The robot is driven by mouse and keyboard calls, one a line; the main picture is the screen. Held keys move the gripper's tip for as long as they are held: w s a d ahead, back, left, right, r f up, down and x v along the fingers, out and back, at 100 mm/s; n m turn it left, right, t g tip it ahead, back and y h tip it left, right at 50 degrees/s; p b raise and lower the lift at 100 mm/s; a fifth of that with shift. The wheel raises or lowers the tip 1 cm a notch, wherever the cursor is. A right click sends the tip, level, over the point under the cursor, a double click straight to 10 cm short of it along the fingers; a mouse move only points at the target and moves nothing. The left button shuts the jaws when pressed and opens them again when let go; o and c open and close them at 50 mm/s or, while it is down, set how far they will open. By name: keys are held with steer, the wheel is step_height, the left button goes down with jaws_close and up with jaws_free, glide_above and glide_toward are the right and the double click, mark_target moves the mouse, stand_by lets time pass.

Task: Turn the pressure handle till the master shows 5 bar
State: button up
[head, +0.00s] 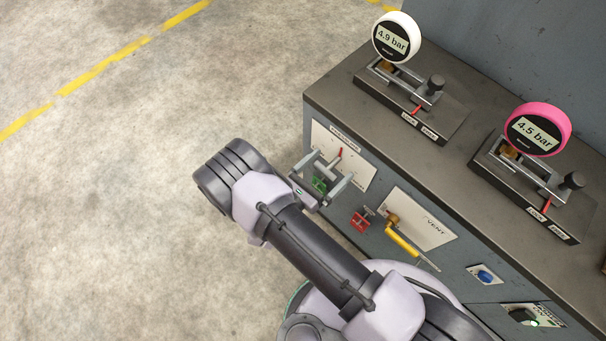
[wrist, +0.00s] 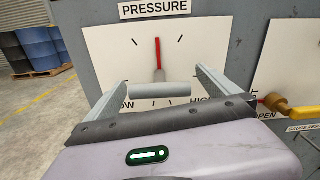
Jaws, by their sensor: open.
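The pressure handle (wrist: 160,90) is a grey crossbar on a white dial plate marked PRESSURE (wrist: 205,35), with LOW at left and HIGH at right. Its red pointer (wrist: 158,52) stands about straight up. My gripper (wrist: 160,78) is open, with one finger on each side of the crossbar, apparently with gaps; contact is unclear. In the head view the handle (head: 325,169) sits between the fingers. A white-rimmed gauge (head: 393,40) on the bench top reads 4.9 bar. A pink-rimmed gauge (head: 536,132) reads 4.5 bar. I cannot read which is the master.
Right of the dial are a red clamp-like part (head: 361,220) and a yellow vent lever (head: 402,240). A blue button (head: 485,276) and a dark knob (head: 522,315) are further right. Blue drums (wrist: 35,45) stand far left. The floor at left is clear.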

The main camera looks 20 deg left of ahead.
steer(key=p+v, duration=0.3)
steer(key=v, duration=1.4)
steer(key=shift+s, duration=0.15)
steer(key=w+d+r+m+g+h, duration=0.1)
steer(key=w+d+r+m+g, duration=0.25)
steer(key=r+m+g, duration=0.35)
steer(key=w+d+r+m+g, duration=0.2)
steer(key=d+r+m+g, duration=0.1)
steer(key=d+r+m, duration=0.4)
steer(key=w+d+r+m+g+h, duration=0.1)
steer(key=w+d+r+m+g, duration=0.15)
steer(key=r+m+g, duration=0.5)
steer(key=s+d+r+m+t+y, duration=0.2)
steer(key=d+r+m+y, duration=0.3)
steer(key=r+m, duration=0.3)
steer(key=s+d+r+m+t+y, duration=0.2)
steer(key=d+r+m+t+y, duration=0.2)
steer(key=r, duration=0.6)
steer(key=d+m+y, duration=0.2)
steer(key=d+m, duration=0.1)
steer(key=m, duration=0.1)
steer(key=shift+s+t, duration=0.25)
steer(key=shift+t, duration=0.1)
